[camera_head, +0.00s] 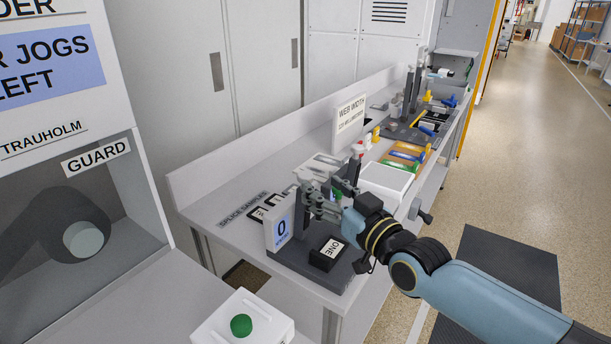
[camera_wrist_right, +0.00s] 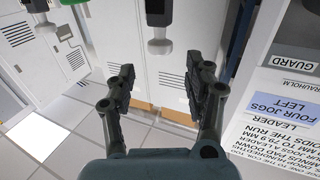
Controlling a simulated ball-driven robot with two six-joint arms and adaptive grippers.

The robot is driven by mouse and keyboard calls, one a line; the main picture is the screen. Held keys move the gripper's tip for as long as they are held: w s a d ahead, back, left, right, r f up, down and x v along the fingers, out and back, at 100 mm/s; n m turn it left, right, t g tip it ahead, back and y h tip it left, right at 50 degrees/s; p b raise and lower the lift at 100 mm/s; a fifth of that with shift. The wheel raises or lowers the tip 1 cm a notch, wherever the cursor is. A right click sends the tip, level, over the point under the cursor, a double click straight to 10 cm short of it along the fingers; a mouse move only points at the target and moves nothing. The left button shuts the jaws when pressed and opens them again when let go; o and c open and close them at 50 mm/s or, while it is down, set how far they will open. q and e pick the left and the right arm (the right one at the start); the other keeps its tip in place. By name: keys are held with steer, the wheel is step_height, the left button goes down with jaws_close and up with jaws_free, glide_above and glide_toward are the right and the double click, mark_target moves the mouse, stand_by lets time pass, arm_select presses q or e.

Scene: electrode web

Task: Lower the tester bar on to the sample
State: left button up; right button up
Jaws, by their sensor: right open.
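The tester (camera_head: 281,232) stands on the near end of the bench, with a display reading 0 and a dark base plate (camera_head: 350,278). A black block marked ONE (camera_head: 328,253) sits on that base. I cannot make out the tester bar or the sample for certain; my right gripper covers the upper part of the tester. My right gripper (camera_head: 326,196) is open beside the tester's upright, above the base. Its two fingers stand apart in the right wrist view (camera_wrist_right: 165,88), with nothing between them. My left gripper is not in view.
A splice samples strip (camera_head: 243,209) with dark samples lies behind the tester. A web width sign (camera_head: 350,115), a white box (camera_head: 386,182) and coloured trays (camera_head: 403,158) stand farther along. A guarded machine (camera_head: 97,158) is at left, with a green button (camera_head: 241,325) in front.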

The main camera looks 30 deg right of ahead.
mark_target(310, 179)
steer(key=w+b, duration=0.2)
steer(key=w, duration=0.4)
steer(key=shift+w+f, duration=0.1)
steer(key=shift+f, duration=0.05)
steer(key=shift+w, duration=0.5)
steer(key=shift+c, duration=0.2)
jaws_close()
